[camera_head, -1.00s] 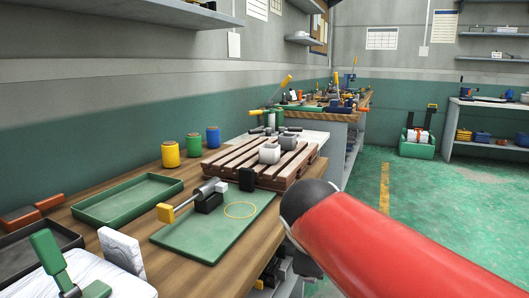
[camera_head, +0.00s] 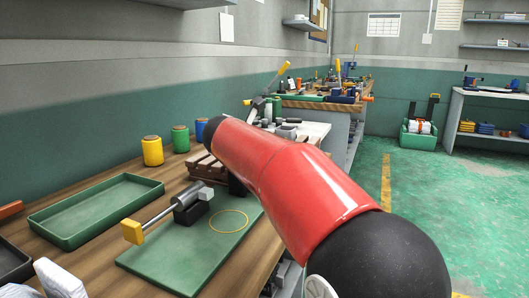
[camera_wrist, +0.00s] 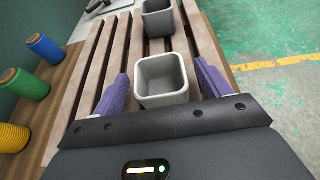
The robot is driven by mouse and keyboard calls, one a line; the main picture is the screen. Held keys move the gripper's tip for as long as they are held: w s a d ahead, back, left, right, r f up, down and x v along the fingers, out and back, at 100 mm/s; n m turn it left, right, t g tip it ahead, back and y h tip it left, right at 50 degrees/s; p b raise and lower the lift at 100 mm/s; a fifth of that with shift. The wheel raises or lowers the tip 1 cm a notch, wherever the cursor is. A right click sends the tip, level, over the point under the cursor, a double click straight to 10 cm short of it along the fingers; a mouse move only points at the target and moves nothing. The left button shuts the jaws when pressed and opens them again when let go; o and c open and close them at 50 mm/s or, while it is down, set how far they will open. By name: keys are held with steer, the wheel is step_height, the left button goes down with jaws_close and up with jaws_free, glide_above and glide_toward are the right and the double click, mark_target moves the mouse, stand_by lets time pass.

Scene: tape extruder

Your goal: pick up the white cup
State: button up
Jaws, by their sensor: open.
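A light, squarish, open-topped cup (camera_wrist: 161,80), whitish-grey, stands upright on the slatted wooden pallet (camera_wrist: 92,75) in the wrist view. My gripper (camera_wrist: 161,72) is open, with one purple finger on each side of this cup; a gap shows on both sides. I cannot tell how far the fingertips reach down beside it. A darker grey cup (camera_wrist: 158,20) of similar shape stands farther along the pallet. In the head view, my red arm covers my gripper, the light cup and most of the pallet (camera_head: 205,165).
Blue (camera_wrist: 45,48), green (camera_wrist: 25,83) and yellow (camera_wrist: 12,137) spools stand left of the pallet. In the head view, a green board (camera_head: 190,255) holds a metal tool with a yellow end (camera_head: 132,231) and a yellow ring (camera_head: 229,221). A green tray (camera_head: 95,210) lies to the left.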

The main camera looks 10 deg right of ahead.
steer(key=x, duration=0.2)
steer(key=shift+w+d+f, duration=0.2)
steer(key=shift+w+d, duration=0.05)
steer(key=c, duration=1.1)
steer(key=shift+o, duration=0.2)
steer(key=shift+r, duration=0.1)
